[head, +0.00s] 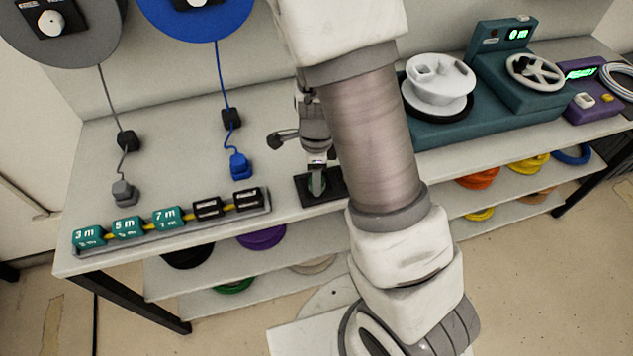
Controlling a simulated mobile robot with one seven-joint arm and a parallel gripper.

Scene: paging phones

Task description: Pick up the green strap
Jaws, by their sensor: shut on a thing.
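No green strap shows clearly enough to name. A green ring (233,287) lies on the lower shelf, partly hidden by the upper shelf. My arm rises through the middle of the head view and leaves at the top edge.
A tray (165,234) of teal and black blocks lies at the bench's front left. A teal winding machine (545,91) stands right.

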